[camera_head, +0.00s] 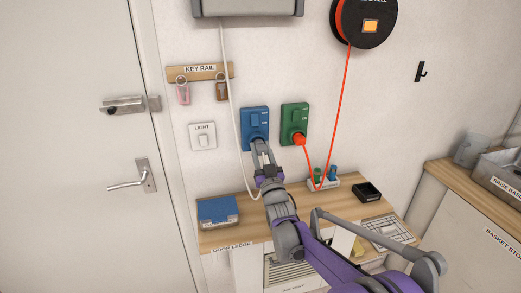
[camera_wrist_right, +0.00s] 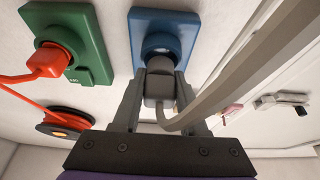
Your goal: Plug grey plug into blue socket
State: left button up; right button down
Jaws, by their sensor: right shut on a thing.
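The blue socket (camera_head: 255,118) is on the wall, left of the green socket, and shows at the top of the right wrist view (camera_wrist_right: 183,35). My right gripper (camera_head: 260,147) is at its lower half. In the right wrist view the gripper (camera_wrist_right: 159,82) is shut on the grey plug (camera_wrist_right: 159,90), one finger on each side. The plug lines up with the round opening of the blue socket and seems to meet it; how deep it sits is hidden. A pale cable (camera_head: 230,85) hangs from the wall box above. My left gripper is not in view.
The green socket (camera_head: 293,117) holds an orange plug (camera_head: 299,138) whose cord runs to a reel (camera_head: 364,20). Below is a wooden ledge (camera_head: 250,220) with a blue box (camera_head: 217,210) and a black tray (camera_head: 367,191). A light switch (camera_head: 202,136) is at left.

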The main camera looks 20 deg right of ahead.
jog(key=shift+c, duration=1.8)
grip_release()
jog(key=shift+f, duration=0.1)
jog(key=b+v, duration=0.1)
jog(key=v, duration=0.4)
jog(key=shift+s, duration=0.1)
